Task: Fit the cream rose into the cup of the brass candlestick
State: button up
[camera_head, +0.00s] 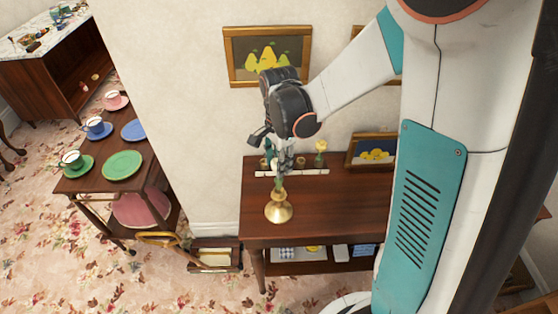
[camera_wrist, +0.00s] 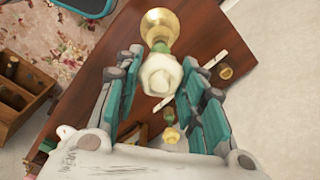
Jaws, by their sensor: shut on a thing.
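My gripper (camera_head: 284,164) is shut on the cream rose (camera_wrist: 161,75) above the dark wooden table. In the wrist view the rose's pale head lies between the teal fingers (camera_wrist: 160,92), and its green stem points to the brass candlestick (camera_wrist: 161,26). The brass candlestick (camera_head: 279,209) stands upright near the table's left front. A short length of green stem shows between my gripper and the candlestick's top. The stem's lower end meets or overlaps the cup in both views; I cannot tell how deep it sits.
A yellow flower (camera_head: 321,146) stands upright behind, by a white strip (camera_head: 310,173) and small brass cups. A framed picture (camera_head: 371,150) leans at the back of the table (camera_head: 330,212). A side table with a green plate (camera_head: 122,165) and cups is at left.

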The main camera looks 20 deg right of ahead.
jog(key=shift+f+b, duration=1.55)
jog(key=shift+f, duration=0.2)
jog(key=o, duration=1)
notch_tip(320, 180, up, 12)
dwell(0.3)
jog(key=s+n+t+b, duration=0.2)
jog(key=s+n, duration=0.3)
jog(key=s+f+n+t+b, duration=0.1)
jog(key=s+n+t+b, duration=0.1)
jog(key=s+n, duration=0.3)
jog(key=s+n+t+b, duration=0.1)
jog(key=s+n+t, duration=0.2)
jog(key=s+n, duration=0.2)
jog(key=shift+f+n+b, duration=0.3)
jog(key=shift+f+b, duration=0.05)
jog(key=shift+b, duration=0.05)
